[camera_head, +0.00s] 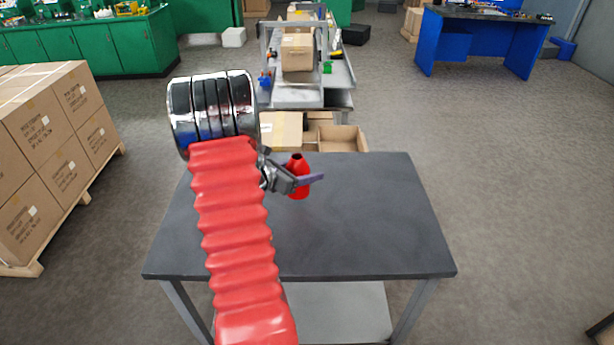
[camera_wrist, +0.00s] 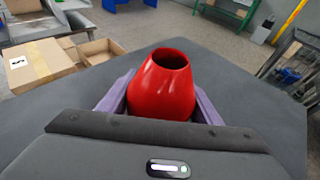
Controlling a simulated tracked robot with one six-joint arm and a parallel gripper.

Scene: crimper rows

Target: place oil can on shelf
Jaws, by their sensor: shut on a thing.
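The oil can is a red, tapered vessel with a dark open top. In the head view the oil can (camera_head: 298,178) is at the far part of the dark grey table (camera_head: 350,225). In the wrist view the oil can (camera_wrist: 162,88) stands upright between the purple fingers. My gripper (camera_head: 302,182) is shut on it, with one finger on each side; it also shows in the wrist view (camera_wrist: 160,103). The can's lower part is hidden behind my gripper in the wrist view, so I cannot tell whether its base touches the table. A grey shelf cart (camera_head: 335,98) stands beyond the table.
Cardboard boxes, one closed (camera_head: 281,130) and one open (camera_head: 343,138), lie just beyond the table. A box (camera_head: 297,52) sits on the cart. Stacked cartons (camera_head: 50,120) on a pallet stand left. A blue workbench (camera_head: 470,45) is at back right. The tabletop is otherwise clear.

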